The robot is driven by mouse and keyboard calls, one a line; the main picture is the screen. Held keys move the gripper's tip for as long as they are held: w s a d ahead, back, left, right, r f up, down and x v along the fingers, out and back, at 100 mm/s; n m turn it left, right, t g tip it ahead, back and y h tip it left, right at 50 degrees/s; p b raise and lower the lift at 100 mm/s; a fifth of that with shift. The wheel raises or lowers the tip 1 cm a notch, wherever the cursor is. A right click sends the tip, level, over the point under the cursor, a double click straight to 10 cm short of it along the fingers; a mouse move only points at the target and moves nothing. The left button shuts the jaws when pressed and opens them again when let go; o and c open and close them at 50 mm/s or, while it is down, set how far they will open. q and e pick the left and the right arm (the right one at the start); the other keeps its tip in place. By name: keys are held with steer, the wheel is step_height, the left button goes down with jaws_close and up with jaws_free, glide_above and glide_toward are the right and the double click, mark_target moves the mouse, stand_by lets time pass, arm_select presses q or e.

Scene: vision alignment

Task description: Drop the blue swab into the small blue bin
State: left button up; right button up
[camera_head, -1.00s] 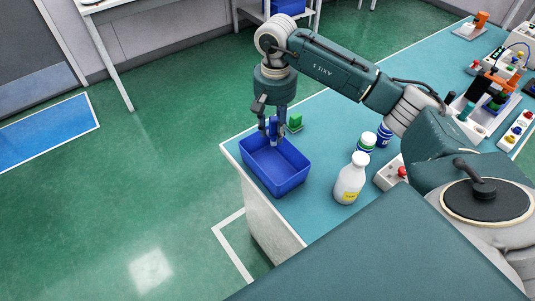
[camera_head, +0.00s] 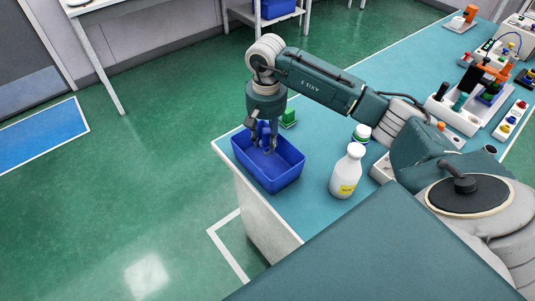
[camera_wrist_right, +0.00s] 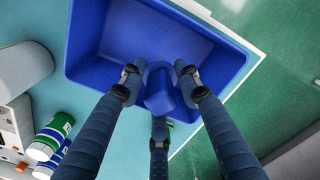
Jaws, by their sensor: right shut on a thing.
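The small blue bin (camera_head: 272,181) stands at the near left corner of the teal table in the head view. It also fills the upper middle of the right wrist view (camera_wrist_right: 110,45). My right gripper (camera_head: 264,148) points down into the bin's opening. Its fingers (camera_wrist_right: 160,85) are shut on the blue swab (camera_wrist_right: 158,90), which sits between them over the bin. In the head view the swab (camera_head: 265,133) shows only in part among the fingers. My left gripper is not in view.
A white bottle with a yellow label (camera_head: 347,172) stands right of the bin. A white-lidded jar (camera_head: 361,135) is behind it. The table edge is close on the bin's left.

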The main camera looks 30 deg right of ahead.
steer(key=o, duration=1.1)
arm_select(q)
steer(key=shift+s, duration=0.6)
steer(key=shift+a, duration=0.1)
arm_select(e)
steer(key=shift+r, duration=0.25)
step_height(320, 180, up, 12)
steer(key=shift+f, duration=0.2)
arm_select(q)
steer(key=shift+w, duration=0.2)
arm_select(e)
steer(key=shift+s+f, duration=0.1)
